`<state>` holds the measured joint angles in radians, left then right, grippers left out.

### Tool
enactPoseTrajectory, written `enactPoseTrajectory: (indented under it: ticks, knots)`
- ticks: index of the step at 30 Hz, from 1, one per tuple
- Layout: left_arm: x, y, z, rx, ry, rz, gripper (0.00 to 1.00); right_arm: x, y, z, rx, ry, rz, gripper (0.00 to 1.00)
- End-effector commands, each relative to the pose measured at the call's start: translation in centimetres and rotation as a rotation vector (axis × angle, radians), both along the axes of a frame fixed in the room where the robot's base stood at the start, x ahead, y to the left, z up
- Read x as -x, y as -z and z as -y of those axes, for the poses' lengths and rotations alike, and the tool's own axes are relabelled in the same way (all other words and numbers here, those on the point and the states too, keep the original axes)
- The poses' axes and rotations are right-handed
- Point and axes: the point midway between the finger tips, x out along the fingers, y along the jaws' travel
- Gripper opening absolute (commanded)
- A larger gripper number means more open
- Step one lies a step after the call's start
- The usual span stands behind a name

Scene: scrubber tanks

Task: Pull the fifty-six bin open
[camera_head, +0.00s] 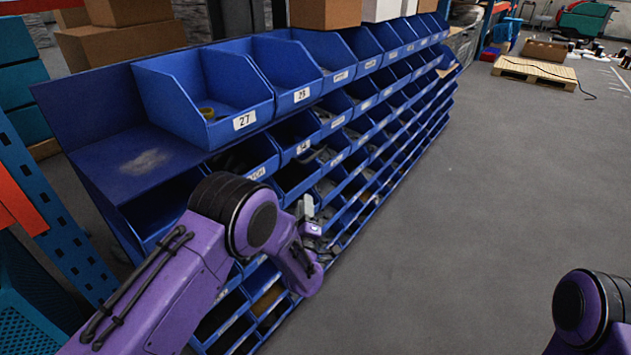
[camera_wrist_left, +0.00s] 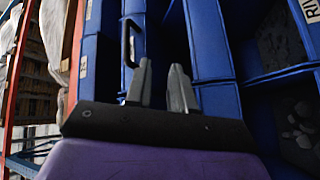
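A rack of blue bins (camera_head: 290,92) runs from the near left toward the back. The only label I can read clearly is 27, on a top-row bin (camera_head: 190,105); I cannot pick out number fifty-six. My left gripper (camera_head: 309,218) is in front of the rack's middle rows, partly hidden by my purple wrist. In the left wrist view, its two grey fingers (camera_wrist_left: 163,88) stand apart with nothing between them, in front of blue bin walls. A dark handle-like loop (camera_wrist_left: 128,42) shows near the left finger. My right gripper is out of view.
Cardboard boxes (camera_head: 125,40) stand behind the rack at the left, near a blue and orange upright (camera_head: 45,215). Open grey floor (camera_head: 480,190) lies to the right. A wooden pallet (camera_head: 535,73) lies farther back.

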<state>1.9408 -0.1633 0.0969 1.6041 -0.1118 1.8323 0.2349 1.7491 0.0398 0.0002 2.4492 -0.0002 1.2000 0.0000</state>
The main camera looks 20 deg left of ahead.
Motion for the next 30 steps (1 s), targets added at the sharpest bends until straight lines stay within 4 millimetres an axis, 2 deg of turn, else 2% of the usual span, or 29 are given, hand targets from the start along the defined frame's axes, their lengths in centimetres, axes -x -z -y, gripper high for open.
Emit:
enactPoseTrajectory:
  ticks: [1, 3, 5, 18, 23, 30]
  knots:
    - [-1.3, -1.2, 0.9, 0.037, 0.006, 0.101, 0.23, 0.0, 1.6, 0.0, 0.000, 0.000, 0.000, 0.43]
    - [-2.2, -3.4, 1.4, 0.074, 0.009, 0.184, 0.23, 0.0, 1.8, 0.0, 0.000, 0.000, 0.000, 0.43]
    - [-2.8, -4.4, 1.5, 0.087, 0.010, 0.212, 0.23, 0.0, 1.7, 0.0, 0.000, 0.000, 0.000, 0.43]
    - [-10.4, -7.8, -1.2, 0.086, 0.009, 0.209, 0.23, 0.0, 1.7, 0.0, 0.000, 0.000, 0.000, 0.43]
    - [-11.5, -8.3, -1.5, 0.084, 0.010, 0.206, 0.23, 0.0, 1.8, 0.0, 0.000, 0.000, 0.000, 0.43]
    - [-11.6, -8.3, -1.6, 0.083, 0.011, 0.205, 0.23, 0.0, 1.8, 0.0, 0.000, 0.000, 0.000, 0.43]
